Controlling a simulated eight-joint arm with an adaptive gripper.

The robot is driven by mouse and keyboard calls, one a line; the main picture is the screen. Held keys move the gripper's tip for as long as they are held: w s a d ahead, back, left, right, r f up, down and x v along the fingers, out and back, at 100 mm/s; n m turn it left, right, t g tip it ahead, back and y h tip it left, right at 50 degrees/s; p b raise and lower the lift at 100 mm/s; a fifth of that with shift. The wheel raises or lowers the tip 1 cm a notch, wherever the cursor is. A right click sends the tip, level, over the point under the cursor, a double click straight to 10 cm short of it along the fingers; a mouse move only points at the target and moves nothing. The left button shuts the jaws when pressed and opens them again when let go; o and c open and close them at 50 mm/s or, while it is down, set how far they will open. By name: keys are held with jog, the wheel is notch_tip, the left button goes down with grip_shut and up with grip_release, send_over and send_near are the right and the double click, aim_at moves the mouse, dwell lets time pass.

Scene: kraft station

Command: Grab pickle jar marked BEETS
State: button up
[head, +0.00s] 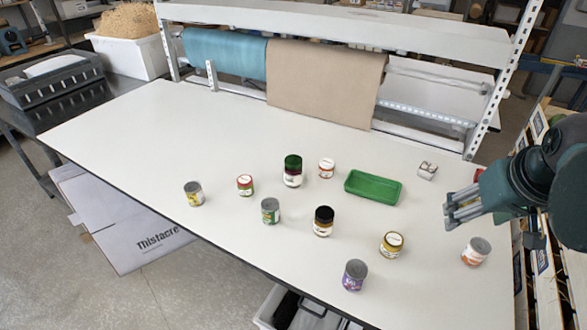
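Several jars and cans stand upright on the white table; their labels are too small to read, so I cannot tell which one is marked BEETS. A jar with a dark green lid and dark red contents (292,174) stands near the table's middle. A jar with a black lid and amber contents (323,224) stands in front of it and to the right. My gripper (449,213) is at the right, above the table, with its grey fingers pointing left. It is apart from both jars. I see nothing held, but the gap between the fingers is unclear.
A green tray (373,200) lies right of the green-lidded jar. Small cans stand around the jars, including a purple one (355,275) near the front edge and an orange-white one (475,251) below my gripper. A paper-roll rack (335,25) spans the back. The table's left is clear.

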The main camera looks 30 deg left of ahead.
jog(key=w+a+r+n+g+p, duration=0.2)
jog(key=w+a+r+n+p, duration=0.15)
jog(key=w+a, duration=0.75)
jog(key=n+g+h+p, duration=0.1)
jog(key=n+g+p, duration=0.2)
jog(key=n+p, duration=0.65)
send_over(294, 159)
jog(key=shift+m, duration=0.4)
jog(key=f, duration=0.7)
jog(key=f+p, duration=0.1)
jog(key=f, duration=0.3)
jog(key=shift+s+d+f, duration=0.1)
jog(key=shift+d+f, duration=0.2)
jog(key=f, duration=0.4)
jog(key=shift+a+f, duration=0.25)
jog(key=shift+f, duration=0.05)
jog(key=shift+s+f, duration=0.1)
jog(key=shift+f, duration=0.4)
jog(key=shift+f, duration=1.3)
